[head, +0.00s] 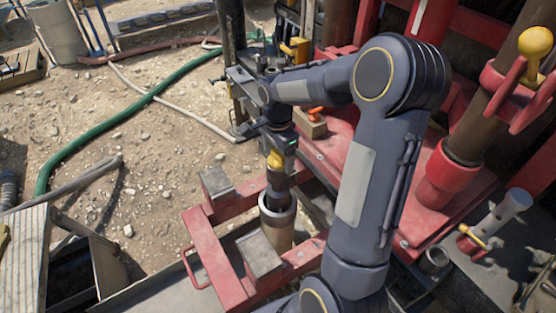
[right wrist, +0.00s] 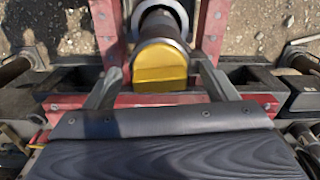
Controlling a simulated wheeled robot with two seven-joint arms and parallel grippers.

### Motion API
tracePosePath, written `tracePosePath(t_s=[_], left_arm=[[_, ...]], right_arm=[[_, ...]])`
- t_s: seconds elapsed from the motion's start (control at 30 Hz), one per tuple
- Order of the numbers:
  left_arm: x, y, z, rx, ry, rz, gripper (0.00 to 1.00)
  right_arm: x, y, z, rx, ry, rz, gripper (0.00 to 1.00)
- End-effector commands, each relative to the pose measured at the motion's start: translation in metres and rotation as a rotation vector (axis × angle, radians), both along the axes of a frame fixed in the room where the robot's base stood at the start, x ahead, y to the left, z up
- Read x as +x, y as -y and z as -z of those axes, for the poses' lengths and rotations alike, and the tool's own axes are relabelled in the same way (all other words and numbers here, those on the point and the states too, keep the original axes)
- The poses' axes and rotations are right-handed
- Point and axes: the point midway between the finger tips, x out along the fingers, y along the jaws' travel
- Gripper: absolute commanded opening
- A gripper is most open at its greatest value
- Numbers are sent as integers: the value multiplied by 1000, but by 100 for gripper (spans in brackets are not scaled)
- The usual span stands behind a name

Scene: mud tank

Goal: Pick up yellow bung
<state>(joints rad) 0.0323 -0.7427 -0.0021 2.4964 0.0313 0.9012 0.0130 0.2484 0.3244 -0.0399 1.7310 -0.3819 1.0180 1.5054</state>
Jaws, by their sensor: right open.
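The yellow bung (head: 276,160) shows in the head view as a yellow top above a dark round body. It stands over the open mouth of a short upright pipe (head: 278,232) in a red frame; how deep it sits is not clear. My right gripper (head: 277,150) is directly above it, with its fingers partly hidden. In the right wrist view the bung's flat yellow top (right wrist: 160,70) lies between the two spread fingers of the right gripper (right wrist: 159,80). Gaps show on both sides, so the jaws are open. My left gripper is in neither view.
The red frame (head: 205,250) carries grey blocks (head: 216,187) beside the pipe. Red machinery with a yellow-knobbed post (head: 535,42) stands at the right. A green hose (head: 105,127) crosses the gravel at the left. A wooden plank structure (head: 25,255) is at the lower left.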

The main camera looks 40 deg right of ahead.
Motion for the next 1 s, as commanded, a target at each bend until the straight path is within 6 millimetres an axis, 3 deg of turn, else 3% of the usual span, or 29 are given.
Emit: tracePosePath(t_s=[0.07,0.43,0.77,1.0], left_arm=[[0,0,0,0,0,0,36],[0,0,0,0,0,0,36],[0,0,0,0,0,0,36],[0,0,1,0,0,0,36]], right_arm=[[0,0,0,0,0,0,79],[0,0,0,0,0,-1,32],[0,0,-2,0,1,-1,30],[1,0,-21,-1,5,0,30]])
